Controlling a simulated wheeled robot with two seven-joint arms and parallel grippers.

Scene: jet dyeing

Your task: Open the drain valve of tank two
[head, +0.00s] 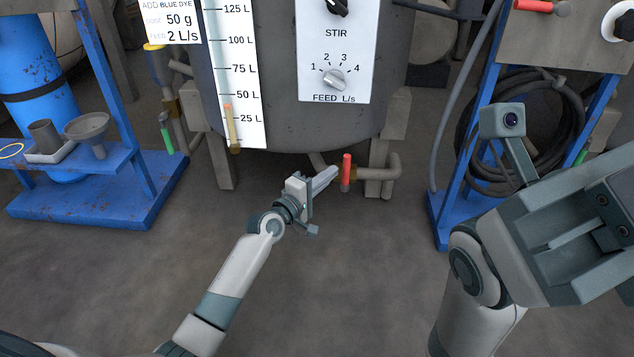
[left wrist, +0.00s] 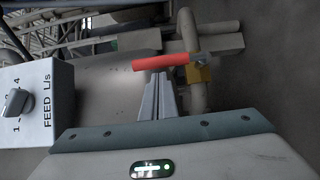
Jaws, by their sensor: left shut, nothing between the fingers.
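The drain valve under the tank (head: 300,75) has a red lever handle (head: 347,170), standing upright in the head view and crossing the line of its pipe (head: 385,174). In the left wrist view the red handle (left wrist: 160,62) lies crosswise just beyond my fingertips, beside the brass valve body (left wrist: 202,74). My left gripper (head: 327,176) is shut and empty, its tips close to the left side of the handle. I cannot tell whether they touch it. My right gripper (head: 590,225) is large at the right edge of the head view; its fingers are not clear.
A feed and stir panel (head: 325,50) and a level scale (head: 238,85) are on the tank's front. A blue stand (head: 110,200) with a funnel (head: 88,128) is on the left. A blue rack (head: 450,205) with a coiled hose (head: 500,130) is on the right. Floor in front is clear.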

